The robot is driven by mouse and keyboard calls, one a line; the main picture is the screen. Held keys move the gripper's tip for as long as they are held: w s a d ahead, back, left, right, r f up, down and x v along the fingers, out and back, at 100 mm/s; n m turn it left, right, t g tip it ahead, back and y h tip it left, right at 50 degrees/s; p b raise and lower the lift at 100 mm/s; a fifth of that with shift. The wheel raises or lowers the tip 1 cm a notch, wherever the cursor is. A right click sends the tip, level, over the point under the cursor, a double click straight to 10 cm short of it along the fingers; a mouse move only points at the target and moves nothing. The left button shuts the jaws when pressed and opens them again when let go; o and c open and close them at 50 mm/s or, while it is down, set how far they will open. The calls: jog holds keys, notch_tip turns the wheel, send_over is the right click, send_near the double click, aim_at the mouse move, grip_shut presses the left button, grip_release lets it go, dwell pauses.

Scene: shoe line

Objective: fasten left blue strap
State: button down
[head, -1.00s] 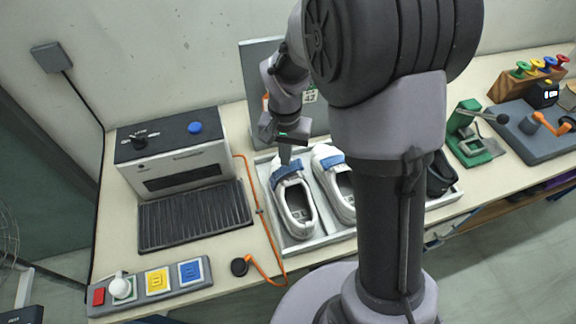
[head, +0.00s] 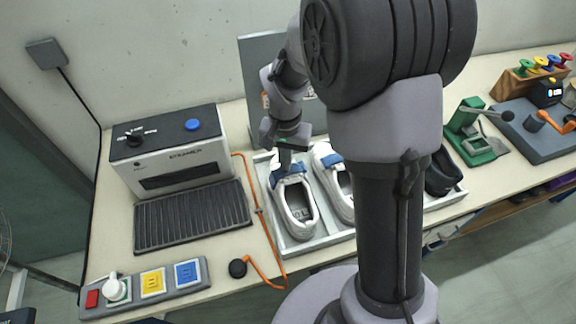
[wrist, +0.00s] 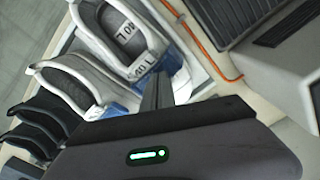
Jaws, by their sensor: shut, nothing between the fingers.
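The left white shoe (head: 294,205) with a blue strap (head: 286,174) sits in a grey tray (head: 296,248). A second white shoe with a blue strap (head: 333,160) stands to its right. My gripper (head: 285,160) is shut and empty, pointing down with its tips at the left shoe's blue strap. In the wrist view the shut fingers (wrist: 157,88) lie beside the left shoe (wrist: 130,45) and cover part of its blue strap (wrist: 182,82). Whether the fingers touch the strap, and whether it is pressed down, I cannot tell.
A steamer (head: 170,150) with a dark ribbed plate stands to the left. An orange cable (head: 262,225) runs between it and the tray. A button panel (head: 146,288) is at front left. A dark shoe (head: 440,175) and a green press (head: 470,135) are to the right.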

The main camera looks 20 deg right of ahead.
notch_tip(320, 180, up, 9)
jog(key=p, duration=0.7)
dwell(0.3)
